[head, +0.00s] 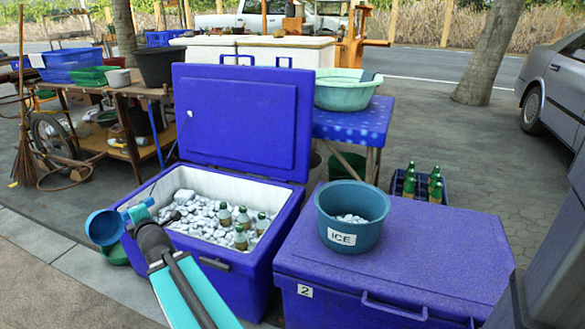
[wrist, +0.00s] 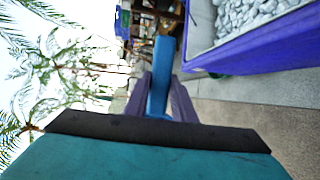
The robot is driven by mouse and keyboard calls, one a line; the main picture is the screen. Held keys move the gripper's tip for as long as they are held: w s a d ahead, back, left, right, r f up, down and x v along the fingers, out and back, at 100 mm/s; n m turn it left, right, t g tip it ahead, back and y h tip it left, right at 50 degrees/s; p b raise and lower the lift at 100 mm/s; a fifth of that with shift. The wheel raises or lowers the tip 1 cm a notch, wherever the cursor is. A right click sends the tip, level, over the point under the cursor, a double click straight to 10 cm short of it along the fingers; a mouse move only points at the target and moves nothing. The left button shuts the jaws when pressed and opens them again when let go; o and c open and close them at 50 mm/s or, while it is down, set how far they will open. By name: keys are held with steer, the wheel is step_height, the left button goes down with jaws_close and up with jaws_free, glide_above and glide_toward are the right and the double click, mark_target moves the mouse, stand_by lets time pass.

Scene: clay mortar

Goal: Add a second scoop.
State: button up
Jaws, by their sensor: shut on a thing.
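My gripper (head: 146,219) is shut on the handle of a blue scoop (head: 104,228), left of the open cooler's front left corner. In the wrist view the scoop's handle (wrist: 162,75) stands between the two fingers. I cannot make out ice in the scoop. The open blue cooler (head: 222,258) holds loose ice (head: 192,214) and several bottles (head: 241,222); its lid (head: 240,118) stands up behind. A teal bucket labelled ICE (head: 340,238) stands on the closed cooler at right, with a little ice (head: 351,218) in it.
The closed blue cooler (head: 420,250) is marked 2. Behind it stand a crate of green bottles (head: 411,190) and a blue table (head: 350,122) with a pale green basin (head: 342,93). A wooden cart (head: 130,90) is at the left. Pavement is clear at the front left.

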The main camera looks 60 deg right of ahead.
steer(key=s+d+m+g+h+p, duration=0.8)
steer(key=s+d+m+g+p, duration=0.15)
steer(key=s+d, duration=1.8)
steer(key=s+d+r+m+g+y+p, duration=0.1)
steer(key=s+d+r+m+g+p, duration=0.2)
steer(key=s, duration=0.9)
steer(key=s+d+r+m+g+y+p, duration=0.1)
steer(key=s+d+r+m+g+p, duration=0.2)
steer(key=s, duration=1)
steer(key=s+d+r+m+g+p, duration=0.4)
steer(key=s+d+g, duration=0.2)
steer(key=s, duration=0.7)
steer(key=shift+s+d+y, duration=0.2)
steer(key=shift+d+y, duration=0.05)
steer(key=shift+y, duration=0.15)
steer(key=shift+w, duration=0.1)
